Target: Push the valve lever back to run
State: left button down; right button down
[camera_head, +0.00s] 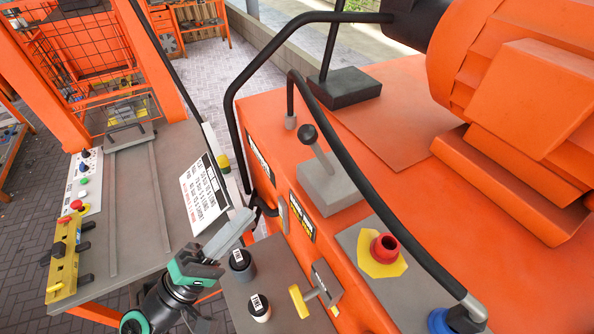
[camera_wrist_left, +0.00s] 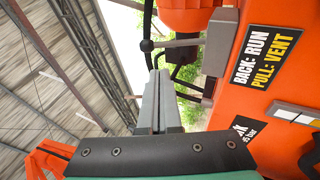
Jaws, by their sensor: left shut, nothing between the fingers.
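The valve lever has a black ball knob (camera_head: 308,134) on a thin rod. The rod rises from a grey block (camera_head: 328,186) on the orange machine and leans up and to the left in the head view. The knob also shows in the left wrist view (camera_wrist_left: 147,45), just beyond the fingertips. A label (camera_wrist_left: 262,55) on the machine's side reads "BACK: RUN, PULL: VENT". My left gripper (camera_head: 246,218) is shut and empty, its tips below and left of the lever in the head view, apart from it. My right gripper is out of view.
Black tube rails (camera_head: 232,125) arch around the lever area. A red button on a yellow plate (camera_head: 383,254), a yellow-handled lever (camera_head: 300,300) and dark labelled knobs (camera_head: 242,265) sit nearby.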

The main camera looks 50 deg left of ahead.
pick_arm(q)
jog(key=shift+r, duration=0.1)
jog(key=p, duration=0.8)
send_near(321, 154)
jog(key=w+a+r, duration=0.1)
jog(key=w+r, duration=0.3)
jog(key=r, duration=0.1)
jog(key=shift+w+f, duration=0.15)
jog(key=shift+w, duration=0.15)
